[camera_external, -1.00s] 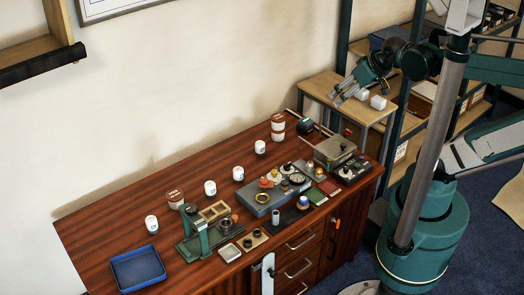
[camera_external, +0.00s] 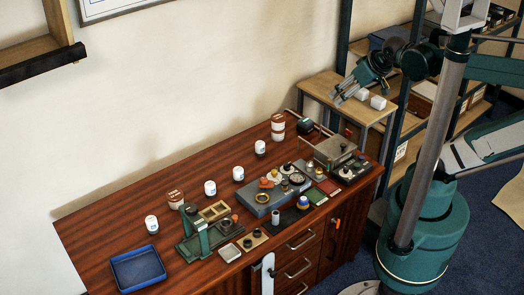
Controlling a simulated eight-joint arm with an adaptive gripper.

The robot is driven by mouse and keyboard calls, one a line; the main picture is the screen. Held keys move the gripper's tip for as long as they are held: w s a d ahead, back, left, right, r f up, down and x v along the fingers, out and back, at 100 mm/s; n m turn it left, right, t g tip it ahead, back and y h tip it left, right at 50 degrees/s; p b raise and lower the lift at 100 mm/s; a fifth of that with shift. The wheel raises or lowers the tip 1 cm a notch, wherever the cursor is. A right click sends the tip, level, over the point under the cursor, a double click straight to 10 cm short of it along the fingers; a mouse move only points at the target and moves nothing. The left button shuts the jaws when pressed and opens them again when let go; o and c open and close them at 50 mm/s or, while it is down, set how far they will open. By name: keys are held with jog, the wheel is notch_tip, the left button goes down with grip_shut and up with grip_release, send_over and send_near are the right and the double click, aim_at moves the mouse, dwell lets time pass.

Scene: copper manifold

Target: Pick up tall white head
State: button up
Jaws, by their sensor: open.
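My gripper (camera_external: 340,98) hangs at the upper right, above or in front of the small wooden side table. It is open, and I see nothing held in it. Two small white block-like pieces, one nearer my gripper (camera_external: 362,94) and one to its right (camera_external: 378,102), are on the side table. They are too small to tell whether either is the tall white head. Several short white cylinders with dark marks stand on the brown bench, including a left one (camera_external: 152,224) and a middle one (camera_external: 210,188).
The long brown bench (camera_external: 110,215) carries a blue tray (camera_external: 138,268), a green press (camera_external: 196,232), a grey plate with parts (camera_external: 262,200) and a metal box (camera_external: 334,150). The side table (camera_external: 318,86) stands beside dark shelving. The bench's rear left is mostly clear.

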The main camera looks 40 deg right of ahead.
jog(key=shift+c, duration=0.4)
jog(key=m+g+b, duration=0.4)
jog(key=m+g, duration=0.3)
jog(key=m, duration=1.2)
send_over(237, 169)
jog(key=f, duration=3)
jog(key=shift+w+d+f, duration=0.1)
jog(key=shift+d, duration=0.3)
jog(key=shift+a+f+m, duration=0.35)
jog(key=shift+f+m, duration=0.05)
jog(key=shift+f, duration=0.1)
jog(key=shift+f, duration=0.1)
